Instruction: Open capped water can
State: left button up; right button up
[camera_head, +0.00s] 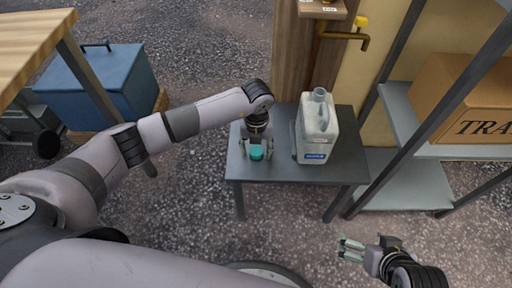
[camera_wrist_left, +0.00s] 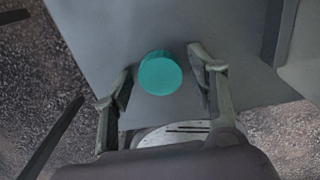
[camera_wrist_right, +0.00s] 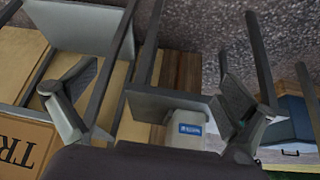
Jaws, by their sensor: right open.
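The water can (camera_head: 314,140) is a pale, translucent jug with a blue label, upright on a small grey table (camera_head: 290,172). Its grey neck at the top shows no teal cap on it. The round teal cap (camera_head: 256,154) is at the table's left part, apart from the can. My left gripper (camera_head: 257,149) is open above the table, with its fingers either side of the cap. In the left wrist view, the cap (camera_wrist_left: 160,74) shows gaps to both fingers. My right gripper (camera_head: 347,248) is open and empty, low in front of the table. The can also shows in the right wrist view (camera_wrist_right: 186,138).
A metal shelf (camera_head: 400,105) with a cardboard box (camera_head: 470,100) stands at right. A blue cooler (camera_head: 100,88) and a wooden table (camera_head: 30,40) are at left. Gravel ground is open in front.

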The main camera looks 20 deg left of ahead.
aim_at(256, 150)
dwell(0.3)
pick_arm(q)
notch_tip(256, 150, up, 3)
jog(key=shift+f+p, duration=0.2)
jog(key=shift+p, duration=0.3)
notch_tip(256, 150, up, 10)
jog(key=p, duration=0.2)
jog(key=shift+f, duration=0.15)
pick_arm(e)
jog(key=s, duration=0.1)
jog(key=s+g, duration=0.1)
jog(key=s, duration=0.1)
jog(key=s+d+g, duration=0.1)
jog(key=shift+s+d+r+h, duration=0.1)
jog(key=shift+s+r+h, duration=0.1)
jog(key=shift+r+h, duration=0.1)
pick_arm(q)
jog(key=shift+d, duration=0.1)
